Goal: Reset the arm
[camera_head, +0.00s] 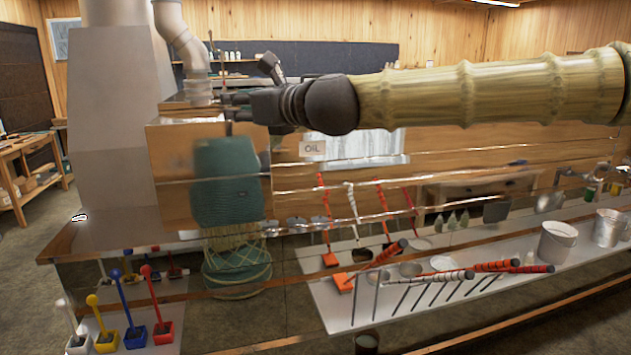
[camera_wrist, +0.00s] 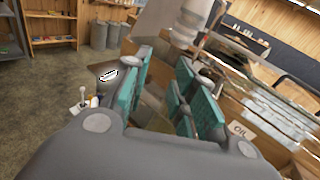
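My arm reaches in from the right in the camera_head view, stretched almost level in front of the large shiny evaporator (camera_head: 400,150). My gripper (camera_head: 232,98) is at the arm's left end, in front of the upper part of the evaporator, near the grey stack pipe. In the wrist view my gripper (camera_wrist: 163,66) shows two fingers with teal pads standing apart, with a gap between them. I see nothing held in the gap. The fingertips look small and dark in the camera_head view.
A grey hood (camera_head: 115,130) and stack pipe (camera_head: 182,40) stand close to my gripper. An "OIL" sign (camera_head: 312,149) is below my arm. Buckets (camera_head: 557,243) are at right. Open floor (camera_wrist: 45,100) shows at left.

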